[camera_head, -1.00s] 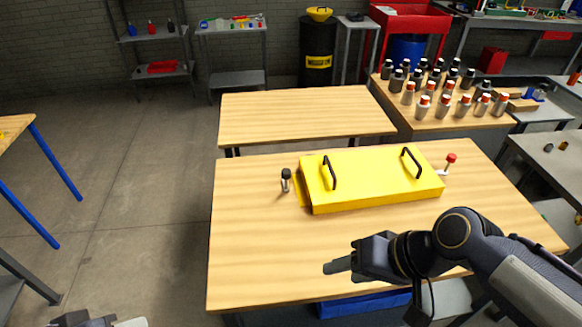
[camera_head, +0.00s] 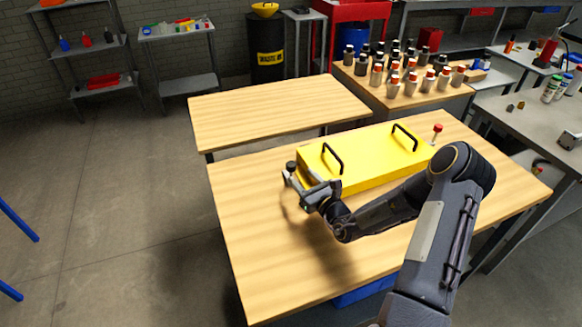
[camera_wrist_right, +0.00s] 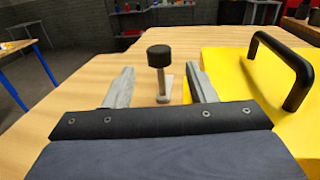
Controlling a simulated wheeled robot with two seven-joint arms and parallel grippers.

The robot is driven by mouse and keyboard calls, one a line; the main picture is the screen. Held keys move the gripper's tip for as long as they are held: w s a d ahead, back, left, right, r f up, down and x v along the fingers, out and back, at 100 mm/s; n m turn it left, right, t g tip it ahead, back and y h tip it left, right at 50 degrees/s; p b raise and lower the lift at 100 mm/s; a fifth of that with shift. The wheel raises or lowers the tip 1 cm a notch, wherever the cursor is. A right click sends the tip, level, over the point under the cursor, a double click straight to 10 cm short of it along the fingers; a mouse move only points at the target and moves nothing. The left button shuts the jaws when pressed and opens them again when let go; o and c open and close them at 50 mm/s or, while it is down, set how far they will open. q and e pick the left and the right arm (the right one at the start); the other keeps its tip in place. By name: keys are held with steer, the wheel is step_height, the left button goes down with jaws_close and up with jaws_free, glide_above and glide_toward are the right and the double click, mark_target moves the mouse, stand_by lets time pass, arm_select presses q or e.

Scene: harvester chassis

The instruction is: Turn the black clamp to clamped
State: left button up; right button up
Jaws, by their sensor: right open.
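The black clamp (camera_head: 291,166) stands at the left end of the yellow box (camera_head: 362,158) on the wooden table. In the right wrist view the clamp (camera_wrist_right: 159,56) has a round black knob on an upright grey stem, above a small metal base. My right gripper (camera_head: 298,188) is just in front of the clamp. Its open fingers (camera_wrist_right: 158,84) show left and right of the stem in the wrist view, with clear gaps. The right finger is close to the box's edge. A red-knobbed clamp (camera_head: 437,130) stands at the box's right end. My left gripper is out of view.
The box has two black handles; the nearer one (camera_wrist_right: 283,70) rises to the right of my right gripper. The table's left and front parts (camera_head: 260,250) are bare. A second empty table (camera_head: 275,108) stands behind. Several bottles (camera_head: 400,70) stand at the back right.

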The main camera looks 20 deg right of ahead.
mark_target(294, 169)
steer(key=w, duration=0.2)
steer(key=w+p, duration=0.1)
steer(key=w, duration=0.1)
steer(key=w+a, duration=0.1)
steer(key=w, duration=0.2)
steer(key=shift+c, duration=0.3)
